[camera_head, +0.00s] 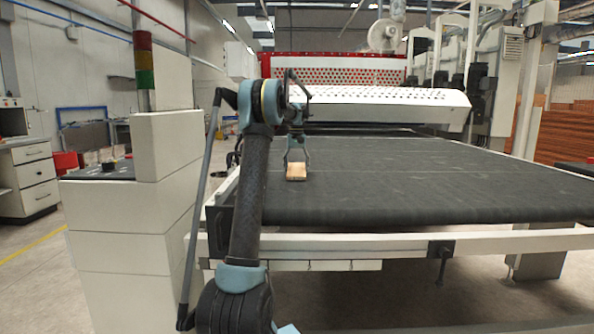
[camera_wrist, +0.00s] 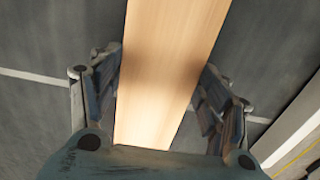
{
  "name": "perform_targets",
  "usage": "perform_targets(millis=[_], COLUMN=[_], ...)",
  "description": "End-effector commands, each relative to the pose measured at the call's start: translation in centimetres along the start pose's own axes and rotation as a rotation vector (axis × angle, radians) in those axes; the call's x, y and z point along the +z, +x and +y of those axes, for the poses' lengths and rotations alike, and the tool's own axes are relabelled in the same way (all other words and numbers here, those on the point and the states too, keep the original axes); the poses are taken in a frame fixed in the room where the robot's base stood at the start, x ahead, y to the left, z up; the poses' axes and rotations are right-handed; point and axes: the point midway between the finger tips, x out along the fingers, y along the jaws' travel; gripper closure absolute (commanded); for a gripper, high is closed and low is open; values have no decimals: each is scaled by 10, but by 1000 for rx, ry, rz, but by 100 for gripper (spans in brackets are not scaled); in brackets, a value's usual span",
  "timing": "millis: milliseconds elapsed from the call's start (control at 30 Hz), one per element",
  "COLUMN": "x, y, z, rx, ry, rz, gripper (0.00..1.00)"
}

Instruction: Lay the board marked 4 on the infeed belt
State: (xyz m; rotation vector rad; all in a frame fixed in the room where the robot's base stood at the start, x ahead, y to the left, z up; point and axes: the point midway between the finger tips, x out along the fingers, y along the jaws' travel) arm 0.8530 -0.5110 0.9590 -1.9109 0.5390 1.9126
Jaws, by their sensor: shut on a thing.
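A light wooden board (camera_head: 296,170) is at the left part of the dark infeed belt (camera_head: 400,190), low over it or resting on it; I cannot tell which. My gripper (camera_head: 297,158) is above it, shut on it. In the wrist view the board (camera_wrist: 170,60) runs lengthwise between the two fingers of my gripper (camera_wrist: 160,95), which hold its sides. The dark belt (camera_wrist: 60,50) with a pale line shows beneath. I see no number 4 on the visible face.
The coater's white and red perforated hood (camera_head: 370,95) stands behind the belt. A pale cabinet (camera_head: 130,200) with a red, yellow and green signal light stands to the left. A white rail (camera_head: 400,243) runs along the belt's front. The belt to the right is clear.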

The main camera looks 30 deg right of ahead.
Motion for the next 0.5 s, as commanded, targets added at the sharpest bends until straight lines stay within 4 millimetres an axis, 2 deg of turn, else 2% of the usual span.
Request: perform_targets(millis=[367,400,467,500], x=[0,0,0,0], y=[7,7,7,7], z=[0,0,0,0], rx=[0,0,0,0], ry=[0,0,0,0], rz=[0,0,0,0], gripper=[61,26,12,10])
